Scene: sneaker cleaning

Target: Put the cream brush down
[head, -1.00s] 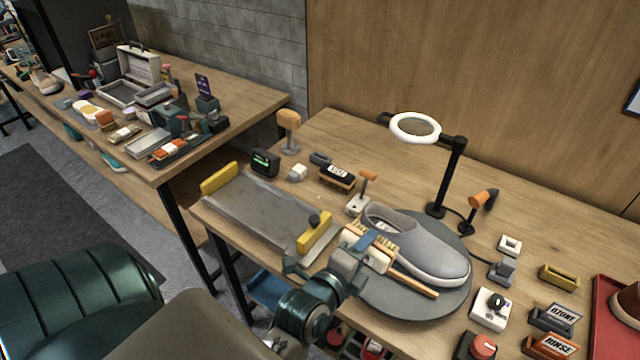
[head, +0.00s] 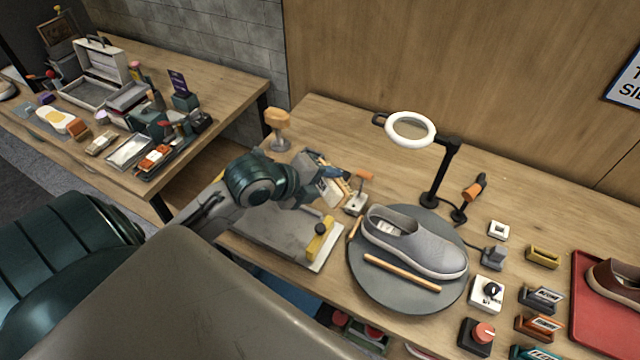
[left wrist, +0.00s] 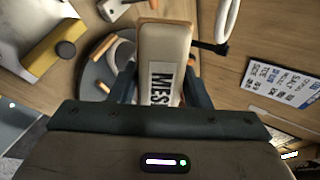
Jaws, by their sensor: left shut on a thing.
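My left gripper (head: 318,184) is shut on the cream brush (head: 331,190), a cream block with a white label. It is over the back left part of the work table, behind the metal tray. In the left wrist view the cream brush (left wrist: 164,40) sits between the fingers, its label starting "MES". I cannot tell whether the brush touches the table. The grey shoe (head: 415,245) stands on the round dark turntable (head: 375,290), right of the gripper. My right gripper is not in view.
The metal tray (head: 275,236) with a yellow block (head: 321,240) lies in front of my left arm. A small orange-topped tool (head: 356,200) stands close right of the gripper. The ring lamp (head: 411,129) and wooden stand (head: 278,125) are behind. A wooden stick (head: 400,273) lies on the turntable.

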